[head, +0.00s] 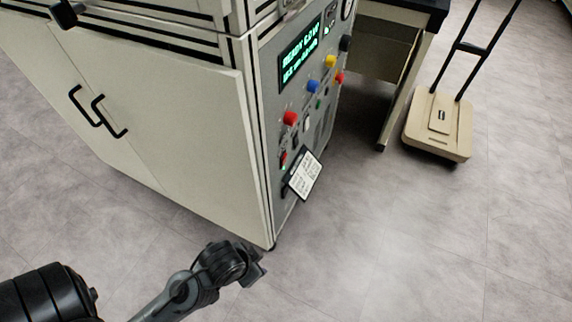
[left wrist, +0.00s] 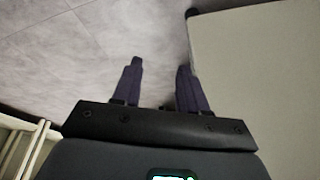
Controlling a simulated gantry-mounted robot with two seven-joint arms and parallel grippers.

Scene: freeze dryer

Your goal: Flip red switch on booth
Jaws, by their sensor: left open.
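The booth (head: 170,130) is a large cream cabinet with a grey control panel (head: 262,95) on its right side. A red switch (head: 284,157) sits low on the panel near a small green light, above and left of a tilted white label card (head: 305,176). A round red knob (head: 290,118) is higher up. My left gripper (head: 256,270) is below the cabinet's front lower corner, apart from the panel. In the left wrist view its two fingers (left wrist: 158,85) are apart with nothing between them, and a pale cabinet surface (left wrist: 265,60) is at right. My right gripper is not in view.
Blue, yellow and other red knobs (head: 312,86) and a green-lit display (head: 301,52) are higher on the panel. Black door handles (head: 110,117) stick out from the cabinet front. A beige cart (head: 438,122) stands at right beside a table (head: 395,60). The grey floor (head: 400,240) in front is clear.

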